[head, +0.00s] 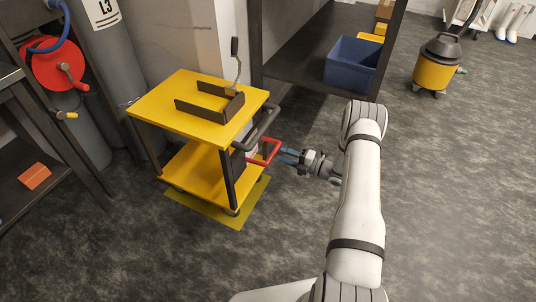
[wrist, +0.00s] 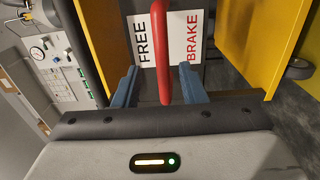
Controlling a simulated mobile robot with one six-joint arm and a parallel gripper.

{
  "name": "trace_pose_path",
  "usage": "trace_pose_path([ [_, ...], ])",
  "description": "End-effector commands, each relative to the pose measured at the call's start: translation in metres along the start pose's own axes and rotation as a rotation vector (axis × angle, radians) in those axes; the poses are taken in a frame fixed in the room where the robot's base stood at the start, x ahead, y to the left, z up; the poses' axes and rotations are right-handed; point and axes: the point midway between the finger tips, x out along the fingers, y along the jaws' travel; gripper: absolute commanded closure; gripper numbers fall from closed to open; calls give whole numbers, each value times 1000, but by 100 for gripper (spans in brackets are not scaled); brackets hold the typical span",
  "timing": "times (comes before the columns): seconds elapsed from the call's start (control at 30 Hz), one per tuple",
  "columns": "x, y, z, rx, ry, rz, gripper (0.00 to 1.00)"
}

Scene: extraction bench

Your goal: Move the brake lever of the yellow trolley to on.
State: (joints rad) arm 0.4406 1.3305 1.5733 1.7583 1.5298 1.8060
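The yellow trolley (head: 190,103) stands left of centre in the head view, with a dark push handle (head: 264,128). Its red brake lever (head: 270,153) sticks out from the trolley's right side, below that handle. In the wrist view the lever (wrist: 162,55) passes in front of a white label, across the middle between FREE (wrist: 143,40) and BRAKE (wrist: 194,40). My gripper (head: 289,156) is at the lever's outer end. Its blue fingers (wrist: 158,85) are open, one on each side of the lever, with gaps visible on both sides.
The trolley stands on a yellow floor mark (head: 238,215). A dark shelf with a blue bin (head: 352,64) is behind it. A yellow-black vacuum (head: 437,65) stands at the far right. A bench (head: 30,145) and grey cylinders are at the left. The floor in front is clear.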

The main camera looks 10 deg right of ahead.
Motion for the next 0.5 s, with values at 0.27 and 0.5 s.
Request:
trace_pose_path([
  [0.27,45,-2,-2,-1,6,-1,62],
  [0.5,70,0,-1,-2,4,0,62],
])
